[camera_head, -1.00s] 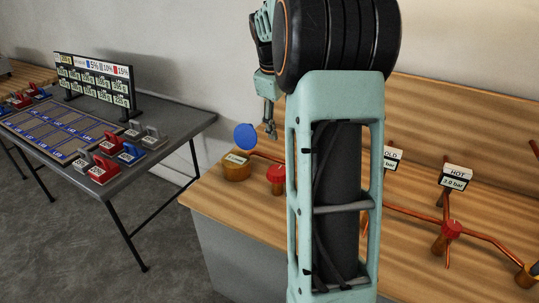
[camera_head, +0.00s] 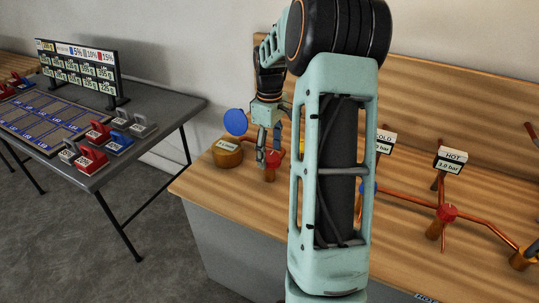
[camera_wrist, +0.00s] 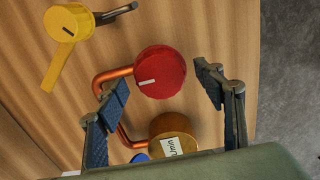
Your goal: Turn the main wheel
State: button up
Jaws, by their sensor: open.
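A red wheel (camera_wrist: 160,72) with a white mark on its face sits on a copper pipe and is wide in the wrist view. In the head view the red wheel (camera_head: 273,158) is partly hidden by a gripper finger. My gripper (camera_head: 268,146) is open, pointing down at the red wheel. In the wrist view my gripper (camera_wrist: 163,86) has one finger on each side of the wheel, with gaps visible. I cannot tell whether the fingertips are down at the wheel's height. No wheel in view is labelled as main.
A brass gauge (camera_wrist: 173,128) marked L/min stands close to the red wheel. HOT (camera_head: 450,160) and COLD pipes lie right on the wooden bench (camera_head: 225,195). A grey table (camera_head: 150,135) with weights stands left.

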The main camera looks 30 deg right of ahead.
jog(key=shift+f, duration=0.45)
jog(key=shift+c, duration=0.4)
jog(key=c, duration=1.1)
